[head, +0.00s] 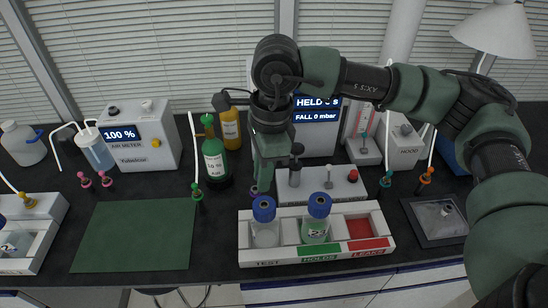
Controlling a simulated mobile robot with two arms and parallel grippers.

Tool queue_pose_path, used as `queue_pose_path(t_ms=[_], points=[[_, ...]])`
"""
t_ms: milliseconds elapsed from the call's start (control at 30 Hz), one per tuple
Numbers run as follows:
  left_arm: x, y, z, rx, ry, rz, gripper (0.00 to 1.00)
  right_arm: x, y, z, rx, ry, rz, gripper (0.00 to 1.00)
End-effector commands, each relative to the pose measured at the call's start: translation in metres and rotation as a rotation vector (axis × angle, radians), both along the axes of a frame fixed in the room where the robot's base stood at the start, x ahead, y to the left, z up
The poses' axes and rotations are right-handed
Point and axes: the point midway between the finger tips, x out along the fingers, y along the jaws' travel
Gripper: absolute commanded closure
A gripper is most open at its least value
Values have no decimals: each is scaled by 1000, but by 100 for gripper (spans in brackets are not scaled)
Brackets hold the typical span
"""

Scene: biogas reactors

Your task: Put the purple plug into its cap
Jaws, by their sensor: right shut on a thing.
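My right gripper (263,183) points down just behind the left blue-capped bottle. It is shut on the purple plug (257,190), a small bit of which shows at the fingertips above the blue cap (264,208). The rest of the plug is hidden by the fingers. The bottle (265,236) stands upright in the TEST slot of the white rack (318,257). I cannot tell whether the plug touches the cap. A second bottle (314,231) with a blue cap (319,205) stands in the HOLDS slot. My left gripper is not in view.
The red LEAKS slot (360,227) is empty. Behind the rack stand a grey-white block (337,190), a green bottle (214,158) and a display unit (316,125). Pink (86,182), teal (385,181) and orange (426,176) plugs stand around. The green mat (135,236) is bare.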

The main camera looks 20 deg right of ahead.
Motion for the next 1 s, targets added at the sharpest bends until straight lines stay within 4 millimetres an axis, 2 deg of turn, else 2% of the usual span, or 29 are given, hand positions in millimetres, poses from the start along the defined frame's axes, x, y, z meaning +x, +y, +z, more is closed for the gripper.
queue_pose_path(t_ms=[167,433,667,1000], points=[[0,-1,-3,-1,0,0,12,0,1,-9,-1,0,6,100],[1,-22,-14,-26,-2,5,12,0,0,-34,-2,2,4,100],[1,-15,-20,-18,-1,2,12,0,0,-50,-1,1,4,100],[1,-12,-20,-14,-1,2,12,1,0,-51,-1,0,3,100]])
